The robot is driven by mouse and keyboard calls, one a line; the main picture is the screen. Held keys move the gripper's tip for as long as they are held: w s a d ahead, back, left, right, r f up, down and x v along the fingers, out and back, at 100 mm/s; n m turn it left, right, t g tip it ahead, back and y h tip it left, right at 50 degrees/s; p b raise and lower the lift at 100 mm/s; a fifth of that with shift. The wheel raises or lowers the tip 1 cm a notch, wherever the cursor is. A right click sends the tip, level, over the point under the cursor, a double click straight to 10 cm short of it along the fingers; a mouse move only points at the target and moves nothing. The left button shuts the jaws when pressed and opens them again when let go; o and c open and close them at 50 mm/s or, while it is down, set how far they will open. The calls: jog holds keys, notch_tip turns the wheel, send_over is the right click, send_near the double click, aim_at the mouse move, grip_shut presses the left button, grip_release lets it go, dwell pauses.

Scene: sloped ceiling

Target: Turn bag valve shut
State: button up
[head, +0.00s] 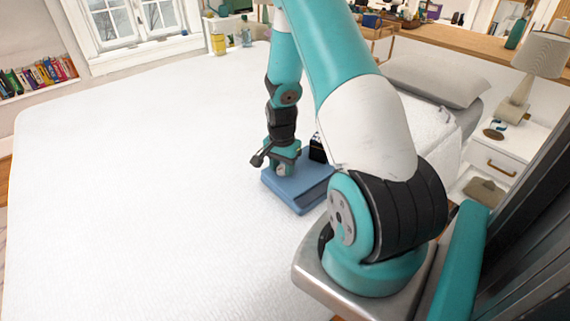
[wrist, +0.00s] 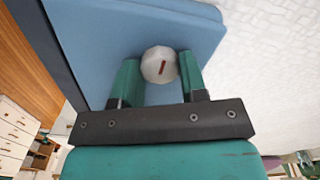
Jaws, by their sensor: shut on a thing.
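The bag is a flat blue slab (head: 300,193) lying on the white bed; it fills much of the wrist view (wrist: 110,35). Its valve is a round white knob (wrist: 150,66) with a short red mark on its face. The mark runs close to up and down in the wrist view. My gripper (wrist: 159,62) has its two teal fingers on either side of the knob and is shut on it. In the head view my gripper (head: 283,163) points down over the bag's left part, and the valve is hidden there.
A small black object (head: 317,149) stands at the bag's back edge, partly behind my arm. The bed (head: 130,160) is bare to the left. A grey pillow (head: 430,82) lies behind. A white nightstand (head: 500,155) with a lamp stands at right.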

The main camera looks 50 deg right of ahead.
aim_at(283, 167)
jog(key=shift+s+d, duration=0.1)
jog(key=o, duration=0.9)
jog(key=shift+r, duration=0.1)
notch_tip(283, 167, up, 17)
jog(key=shift+r, duration=0.15)
